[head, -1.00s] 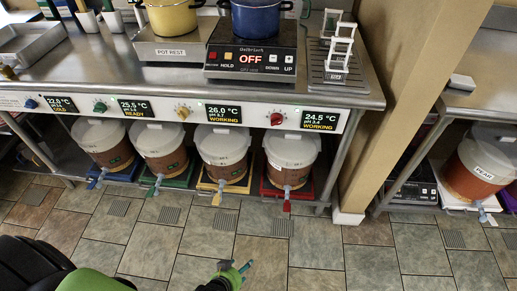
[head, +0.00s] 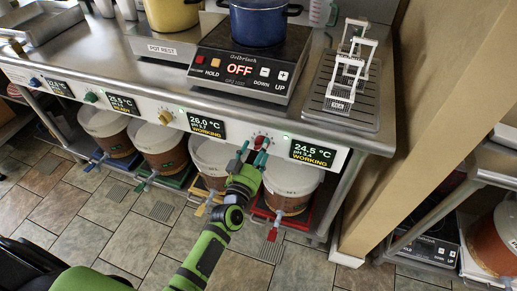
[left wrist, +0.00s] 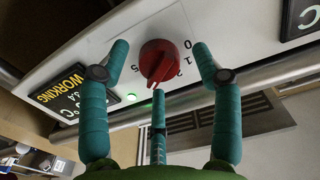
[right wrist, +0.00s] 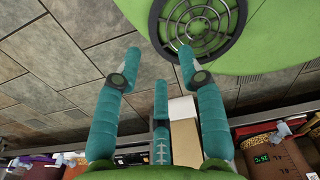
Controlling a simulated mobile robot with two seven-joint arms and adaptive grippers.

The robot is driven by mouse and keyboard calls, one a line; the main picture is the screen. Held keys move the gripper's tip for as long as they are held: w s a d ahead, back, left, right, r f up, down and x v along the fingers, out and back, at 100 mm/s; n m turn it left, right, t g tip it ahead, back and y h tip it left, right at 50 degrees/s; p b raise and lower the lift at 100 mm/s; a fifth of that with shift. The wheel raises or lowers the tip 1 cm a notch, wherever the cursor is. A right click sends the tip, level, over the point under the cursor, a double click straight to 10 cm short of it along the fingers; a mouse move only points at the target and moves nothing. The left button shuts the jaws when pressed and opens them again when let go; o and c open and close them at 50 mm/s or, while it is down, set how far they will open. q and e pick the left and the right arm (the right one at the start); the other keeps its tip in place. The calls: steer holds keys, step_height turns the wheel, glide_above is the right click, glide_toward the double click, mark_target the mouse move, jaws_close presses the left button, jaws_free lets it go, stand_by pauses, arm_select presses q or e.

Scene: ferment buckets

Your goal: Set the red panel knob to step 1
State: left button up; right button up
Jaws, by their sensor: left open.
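The red panel knob (head: 262,140) sits on the white panel strip under the counter edge, left of the 24.5 °C WORKING display (head: 313,153). In the left wrist view the red knob (left wrist: 160,60) lies between the spread teal fingers, with a gap on both sides. Printed digits including 0 and 1 show beside it; I cannot tell which step it points to. My left gripper (head: 252,158) is open in front of the knob. My right gripper (right wrist: 157,60) is open and empty over the tiled floor, away from the panel.
A blue pot (head: 258,22) stands on the cooker (head: 250,62) above the panel. A white rack (head: 350,68) stands on the drain tray at right. Lidded buckets, including one (head: 291,178) below the knob, stand under the counter. A tan post (head: 400,120) rises at right.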

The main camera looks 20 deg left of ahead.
arm_select(q)
steer(key=shift+w+d, duration=0.1)
steer(key=shift+w, duration=0.25)
steer(key=c, duration=1.2)
steer(key=shift+o, duration=0.2)
arm_select(e)
steer(key=shift+w+d, duration=0.65)
steer(key=shift+w, duration=0.2)
arm_select(q)
steer(key=shift+f, duration=0.15)
arm_select(e)
steer(key=shift+s, duration=0.2)
